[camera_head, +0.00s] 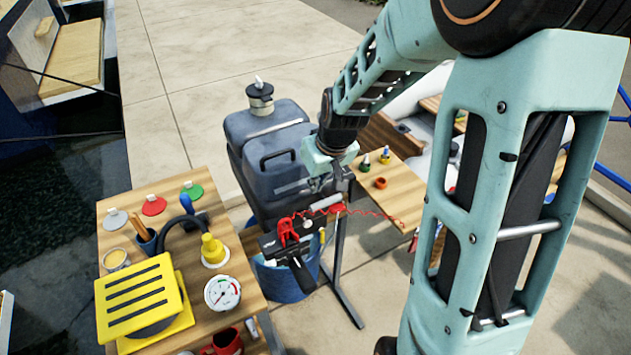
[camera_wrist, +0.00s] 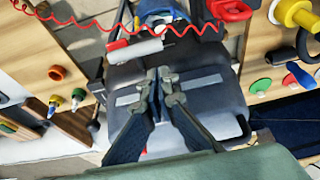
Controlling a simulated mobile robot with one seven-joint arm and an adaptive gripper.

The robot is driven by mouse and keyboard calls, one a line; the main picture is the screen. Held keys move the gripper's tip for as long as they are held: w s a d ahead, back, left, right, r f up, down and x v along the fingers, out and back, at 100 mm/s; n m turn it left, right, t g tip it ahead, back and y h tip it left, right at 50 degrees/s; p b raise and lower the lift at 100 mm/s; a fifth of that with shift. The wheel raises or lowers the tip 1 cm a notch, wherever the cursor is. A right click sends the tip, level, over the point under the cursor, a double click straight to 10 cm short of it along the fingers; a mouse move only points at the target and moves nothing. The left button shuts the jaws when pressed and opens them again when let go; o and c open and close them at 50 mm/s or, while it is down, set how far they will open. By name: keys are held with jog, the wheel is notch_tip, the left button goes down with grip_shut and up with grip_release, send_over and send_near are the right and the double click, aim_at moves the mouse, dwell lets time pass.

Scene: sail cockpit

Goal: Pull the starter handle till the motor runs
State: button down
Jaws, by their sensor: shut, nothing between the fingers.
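The outboard motor (camera_head: 262,135) has a dark grey cowl and stands clamped near the middle of the head view. In the wrist view the cowl (camera_wrist: 205,95) lies under my gripper. A pale grey bar with a red end (camera_head: 326,203) lies at the cowl's front; it may be the starter handle, but I cannot be sure. It also shows in the wrist view (camera_wrist: 140,51), just beyond my fingertips and apart from them. My gripper (camera_wrist: 158,74) is shut and empty over the cowl. In the head view my gripper (camera_head: 338,182) is partly hidden by the wrist.
A coiled red cord (camera_head: 372,213) runs from the motor's front to the right table (camera_head: 395,205). A red clip (camera_head: 287,231) and black tiller (camera_head: 297,268) stick out over a blue bucket (camera_head: 285,283). The left table holds a gauge (camera_head: 222,292) and a yellow slotted box (camera_head: 138,300).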

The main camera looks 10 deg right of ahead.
aim_at(311, 196)
jog(key=x, duration=0.7)
jog(key=shift+w+f, duration=0.15)
jog(key=shift+f, duration=0.05)
